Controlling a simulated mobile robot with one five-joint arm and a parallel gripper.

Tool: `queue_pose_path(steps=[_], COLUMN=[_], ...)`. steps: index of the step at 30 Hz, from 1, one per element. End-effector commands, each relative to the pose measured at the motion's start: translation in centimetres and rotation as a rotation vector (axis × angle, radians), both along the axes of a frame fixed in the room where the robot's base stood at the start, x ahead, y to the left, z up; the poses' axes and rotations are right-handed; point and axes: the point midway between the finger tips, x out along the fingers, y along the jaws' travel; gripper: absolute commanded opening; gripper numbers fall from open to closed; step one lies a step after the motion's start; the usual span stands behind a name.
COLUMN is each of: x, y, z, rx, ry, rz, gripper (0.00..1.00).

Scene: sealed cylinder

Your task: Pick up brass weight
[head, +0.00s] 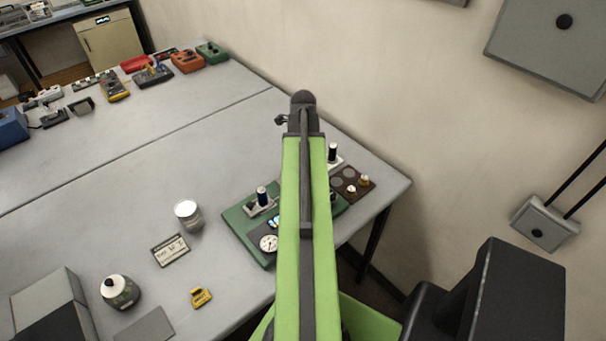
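Two small brass-coloured pieces, which look like brass weights, sit on a dark brown block near the table's right corner. One is at the block's right side (364,181) and the other nearer its front edge (351,190). The block (340,184) also has round recesses. My green arm reaches up the middle of the head view, just left of the block. My gripper (282,120) barely shows as a small dark part beside the arm's far end. Its fingers are too hidden to tell whether they are open or shut.
A green board (243,221) with a gauge and a lever lies partly behind my arm. Several meters line the far edge. A wall (400,110) rises behind the table.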

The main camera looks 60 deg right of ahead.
Motion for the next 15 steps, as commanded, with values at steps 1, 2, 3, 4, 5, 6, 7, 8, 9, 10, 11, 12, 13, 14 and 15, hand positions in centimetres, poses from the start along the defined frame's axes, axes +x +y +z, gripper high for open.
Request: queue_pose_path(steps=[1,2,3,4,5,6,7,8,9,10,11,12,13,14,15], x=[0.01,0.01,0.02,0.02,0.02,0.02,0.02,0.03,0.03,0.03,0.03,0.04,0.04,0.05,0.05], y=[0.00,0.00,0.02,0.02,0.02,0.02,0.02,0.02,0.03,0.03,0.03,0.04,0.04,0.04,0.04], z=[0.03,0.13,0.17,0.18,0.19,0.19,0.19,0.19,0.19,0.19,0.19,0.19,0.19,0.19,0.19], rx=[0.000,0.000,0.000,0.000,0.000,0.000,0.000,0.000,0.000,0.000,0.000,0.000,0.000,0.000,0.000], ry=[0.000,0.000,0.000,0.000,0.000,0.000,0.000,0.000,0.000,0.000,0.000,0.000,0.000,0.000,0.000], rz=[0.000,0.000,0.000,0.000,0.000,0.000,0.001,0.001,0.001,0.001,0.001,0.001,0.001,0.001,0.001], gripper=[0.61,0.61,0.61,0.61,0.60,0.55,0.51,0.47,0.42,0.38,0.34,0.28,0.25,0.21,0.15])
